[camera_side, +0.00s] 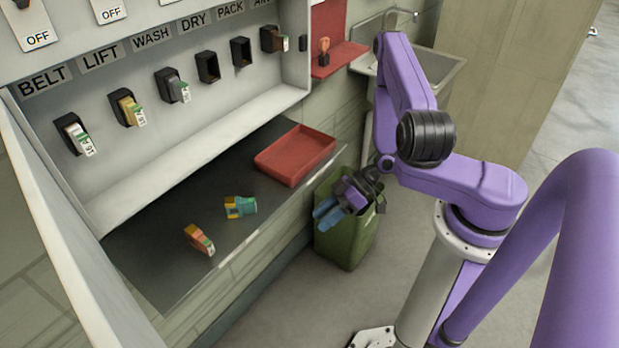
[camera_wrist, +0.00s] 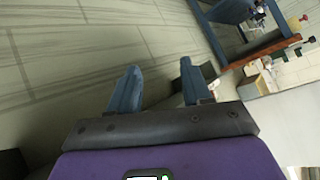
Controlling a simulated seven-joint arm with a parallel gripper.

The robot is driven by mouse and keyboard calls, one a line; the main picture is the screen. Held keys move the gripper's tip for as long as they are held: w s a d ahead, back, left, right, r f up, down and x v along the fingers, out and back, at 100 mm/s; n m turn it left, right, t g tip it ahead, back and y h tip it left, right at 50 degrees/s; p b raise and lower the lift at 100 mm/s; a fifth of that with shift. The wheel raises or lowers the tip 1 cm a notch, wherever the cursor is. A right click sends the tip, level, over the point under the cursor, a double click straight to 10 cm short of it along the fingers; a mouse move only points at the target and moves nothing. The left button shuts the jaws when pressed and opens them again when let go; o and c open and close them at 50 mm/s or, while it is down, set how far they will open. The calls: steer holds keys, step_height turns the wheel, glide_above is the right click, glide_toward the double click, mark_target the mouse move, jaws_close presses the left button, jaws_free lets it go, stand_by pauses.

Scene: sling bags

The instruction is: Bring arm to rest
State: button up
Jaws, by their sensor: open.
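My gripper (camera_side: 327,213) is at the end of my purple arm, beside the dark counter. In the side view its blue fingers appear in front of the upper part of a green bin (camera_side: 345,246); I cannot tell whether they are over it or in front of it. In the wrist view my gripper (camera_wrist: 160,80) has its two blue fingers apart, with nothing between them. Behind the fingers there is a pale tiled surface (camera_wrist: 60,55).
A red tray (camera_side: 296,155) sits on the dark counter (camera_side: 165,262). A teal-and-yellow plug (camera_side: 240,207) and an orange plug (camera_side: 200,239) lie there too. A labelled panel (camera_side: 130,78) with several sockets stands behind. A sink (camera_side: 436,72) and a red shelf (camera_side: 340,58) are further back.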

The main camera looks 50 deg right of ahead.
steer(key=d+f+m+g+h, duration=0.2)
steer(key=d+m+g+h, duration=0.3)
steer(key=d, duration=0.6)
steer(key=d+r+m+g+h, duration=0.2)
steer(key=d+r+g+h, duration=0.1)
steer(key=d+r+h, duration=0.25)
steer(key=w+a+r+n+t+h, duration=0.1)
steer(key=a+r+n+t, duration=0.3)
steer(key=a+r, duration=0.9)
steer(key=s+a+r+n+y, duration=0.1)
steer(key=s+a+r+n, duration=0.2)
steer(key=s+r, duration=0.2)
steer(key=s+a+r+n+y, duration=0.1)
steer(key=s+a+r+n, duration=0.3)
steer(key=s, duration=0.7)
step_height(320, 180, up, 3)
steer(key=shift+s+f+n+g, duration=0.2)
steer(key=shift+n+g, duration=0.1)
steer(key=shift+g, duration=0.1)
